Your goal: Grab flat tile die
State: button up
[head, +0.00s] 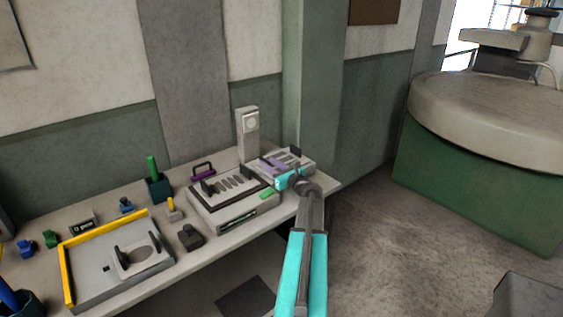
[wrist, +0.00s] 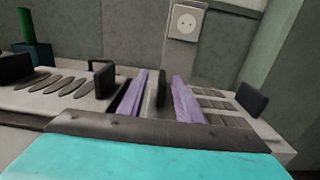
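The flat tile die is a pale plate with rows of rectangular slots (wrist: 218,104) and an upright dark tab at each end. In the head view the die (head: 294,157) lies at the right end of the bench. My gripper (wrist: 160,92) is open, its two purple fingers apart. The die's near dark tab (wrist: 162,88) shows between the fingers, with gaps on both sides. In the head view my gripper (head: 273,163) is over the left part of this die. The fingers and wrist hide part of the plate.
A die with oval slots (head: 232,183) sits on a grey box left of my gripper. A pale upright post (head: 247,135) stands behind. A yellow-edged tray (head: 88,288) lies further left.

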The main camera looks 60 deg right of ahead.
aim_at(265, 159)
jog(key=shift+w+d+r+p, duration=0.15)
jog(key=shift+w+d+p, duration=0.5)
jog(key=shift+w, duration=0.4)
jog(key=shift+x, duration=0.95)
grip_shut()
dwell(0.4)
